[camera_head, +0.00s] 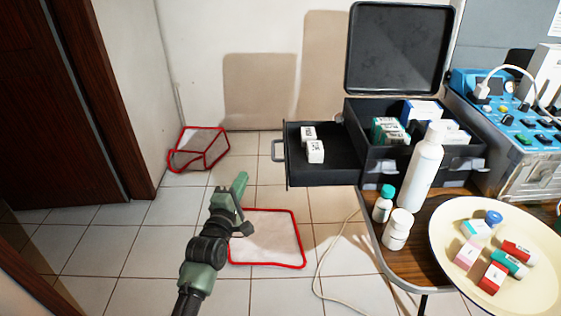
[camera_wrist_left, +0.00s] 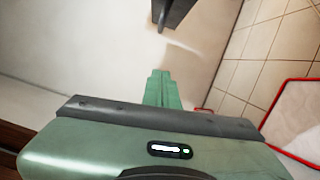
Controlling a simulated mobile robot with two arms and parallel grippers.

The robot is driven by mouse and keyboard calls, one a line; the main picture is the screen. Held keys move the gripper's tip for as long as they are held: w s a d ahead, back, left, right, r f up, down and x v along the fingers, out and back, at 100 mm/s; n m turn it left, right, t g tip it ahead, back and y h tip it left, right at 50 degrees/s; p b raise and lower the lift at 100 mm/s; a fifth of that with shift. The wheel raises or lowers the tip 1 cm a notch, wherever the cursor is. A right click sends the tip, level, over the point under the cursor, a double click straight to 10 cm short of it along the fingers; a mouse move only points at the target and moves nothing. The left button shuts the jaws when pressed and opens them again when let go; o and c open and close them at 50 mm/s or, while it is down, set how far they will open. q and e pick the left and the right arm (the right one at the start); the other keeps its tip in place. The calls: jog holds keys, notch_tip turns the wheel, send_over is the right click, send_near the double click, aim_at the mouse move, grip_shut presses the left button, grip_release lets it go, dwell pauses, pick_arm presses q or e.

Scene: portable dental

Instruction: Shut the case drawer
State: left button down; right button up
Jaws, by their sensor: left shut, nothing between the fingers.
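The black case (camera_head: 370,165) stands on the table with its lid (camera_head: 398,48) raised. Its drawer (camera_head: 345,170) is pulled out to the left, with a handle (camera_head: 278,151) on its left end. Two small white boxes (camera_head: 315,152) are in the drawer. My left gripper (camera_head: 241,184) is shut and empty, to the left of the handle and apart from it. In the left wrist view the shut green fingers (camera_wrist_left: 162,88) point toward the wall, and a dark object at the top edge looks like part of the drawer. My right gripper is not in view.
A white bottle (camera_head: 423,168), a teal-capped bottle (camera_head: 383,204) and a white jar (camera_head: 397,230) stand before the case. A cream tray (camera_head: 447,216) holds several small boxes. Two red-edged items (camera_head: 265,240) (camera_head: 198,148) are on the tiled floor. A cable (camera_head: 320,262) hangs by the table.

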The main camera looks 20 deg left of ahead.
pick_arm(q)
jog(key=w+d+r+b, duration=0.1)
jog(key=w+d, duration=0.2)
jog(key=w, duration=0.7)
jog(key=shift+w+d+r+b, duration=0.15)
jog(key=shift+w+r+b, duration=0.15)
jog(key=shift+w+b, duration=0.1)
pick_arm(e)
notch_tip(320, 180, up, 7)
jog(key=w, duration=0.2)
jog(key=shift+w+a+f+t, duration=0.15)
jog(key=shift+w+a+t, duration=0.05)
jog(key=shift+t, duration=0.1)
